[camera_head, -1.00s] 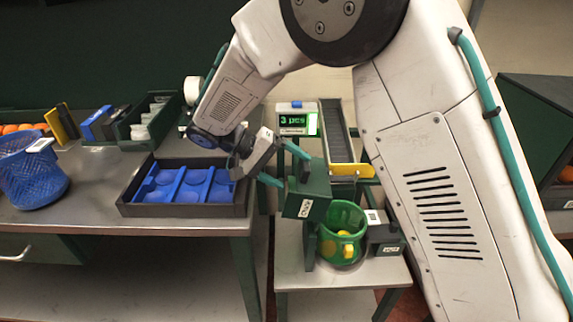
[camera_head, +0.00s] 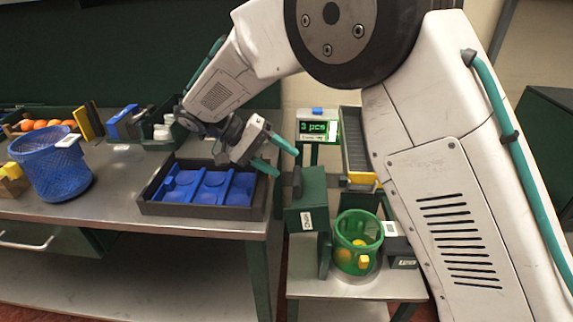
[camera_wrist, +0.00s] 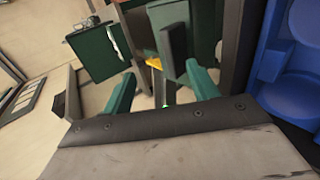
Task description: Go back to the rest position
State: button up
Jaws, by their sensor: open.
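My gripper (camera_head: 273,155) is open with nothing between its teal fingers. In the head view it hangs over the right end of the dark tray with blue cups (camera_head: 200,212), close to the green box of the weighing stand (camera_head: 308,205). In the wrist view my gripper (camera_wrist: 160,95) shows both fingers apart, with green boxes (camera_wrist: 100,50) beyond them and the blue cup insert (camera_wrist: 285,75) at the right.
A green basket (camera_head: 357,240) with yellow and orange contents stands on the lower right stand. A display (camera_head: 314,127) reads "3 pcs". A blue mesh basket (camera_head: 55,170) and a yellow block (camera_head: 13,171) stand at the left. Bins line the bench's back.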

jog(key=shift+r, duration=0.1)
jog(key=s+d+r+y, duration=0.2)
jog(key=s+d+r, duration=0.15)
jog(key=d, duration=0.25)
jog(key=s+d+r+g+y, duration=0.1)
jog(key=s+d+r, duration=0.2)
jog(key=d+r, duration=0.15)
jog(key=s+d+r+y, duration=0.2)
jog(key=s+d+r, duration=0.1)
jog(key=d, duration=0.4)
jog(key=s+d+f+t+y, duration=0.1)
jog(key=s+d+y, duration=0.2)
jog(key=s, duration=0.7)
jog(key=s+d+f+n+t+y, duration=0.1)
jog(key=s+d, duration=0.4)
jog(key=s, duration=0.5)
jog(key=shift+d+f+t+y, duration=0.4)
jog(key=shift+t+y, duration=0.3)
jog(key=shift+y, duration=0.2)
